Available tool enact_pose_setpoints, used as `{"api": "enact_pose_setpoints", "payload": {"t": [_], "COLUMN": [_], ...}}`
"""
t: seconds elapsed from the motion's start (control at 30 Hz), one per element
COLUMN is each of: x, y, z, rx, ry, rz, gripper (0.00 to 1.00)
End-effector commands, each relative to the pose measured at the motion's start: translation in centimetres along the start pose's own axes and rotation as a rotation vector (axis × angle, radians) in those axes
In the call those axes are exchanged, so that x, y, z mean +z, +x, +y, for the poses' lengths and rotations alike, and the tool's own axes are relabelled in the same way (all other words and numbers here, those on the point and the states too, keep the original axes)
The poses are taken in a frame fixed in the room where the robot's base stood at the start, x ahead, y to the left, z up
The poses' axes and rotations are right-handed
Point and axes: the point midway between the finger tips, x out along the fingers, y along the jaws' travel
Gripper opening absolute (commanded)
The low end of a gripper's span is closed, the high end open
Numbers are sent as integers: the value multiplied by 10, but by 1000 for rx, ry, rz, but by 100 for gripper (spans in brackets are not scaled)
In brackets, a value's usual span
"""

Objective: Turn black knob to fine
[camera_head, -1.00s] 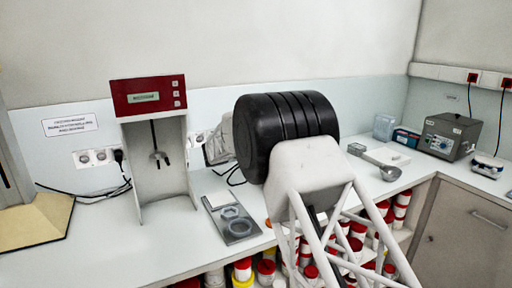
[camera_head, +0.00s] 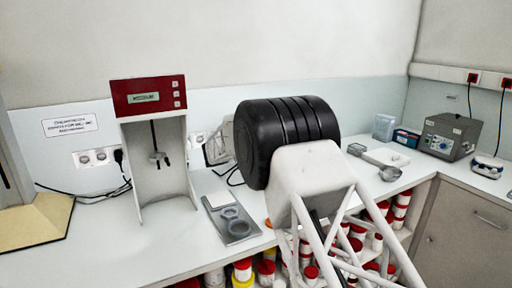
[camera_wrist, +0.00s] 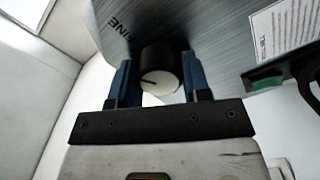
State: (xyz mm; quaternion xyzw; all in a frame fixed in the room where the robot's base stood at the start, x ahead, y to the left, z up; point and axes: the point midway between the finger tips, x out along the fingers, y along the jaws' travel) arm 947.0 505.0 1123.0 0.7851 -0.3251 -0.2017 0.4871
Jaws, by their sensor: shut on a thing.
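In the wrist view the black knob (camera_wrist: 160,57) sticks out from a brushed grey metal panel (camera_wrist: 222,42). Its pale round face carries a short dark pointer line on its left side. The word FINE (camera_wrist: 118,27) is printed on the panel, up and left of the knob. My gripper (camera_wrist: 158,65) has its two blue fingers on either side of the knob and is shut on it. In the head view my arm hides the knob and the gripper. A grey piece of equipment (camera_head: 217,143) shows just left of my arm, mostly covered.
A red-topped device with a display (camera_head: 148,96) stands left on the white bench. A green part (camera_wrist: 264,84) is right of the knob.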

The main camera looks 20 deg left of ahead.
Motion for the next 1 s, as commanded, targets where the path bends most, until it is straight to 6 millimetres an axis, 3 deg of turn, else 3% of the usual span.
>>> {"api": "enact_pose_setpoints", "payload": {"t": [0.17,0.2,0.33,0.73,1.0], "x": [0,0,0,0,0], "y": [0,0,0,-3,-26], "z": [0,0,0,0,0], "rx": [0,0,0,0,0], "ry": [-1,-1,-2,-2,-2], "rz": [-1,-1,-1,0,0], "gripper": [20,48,68,69,69]}}
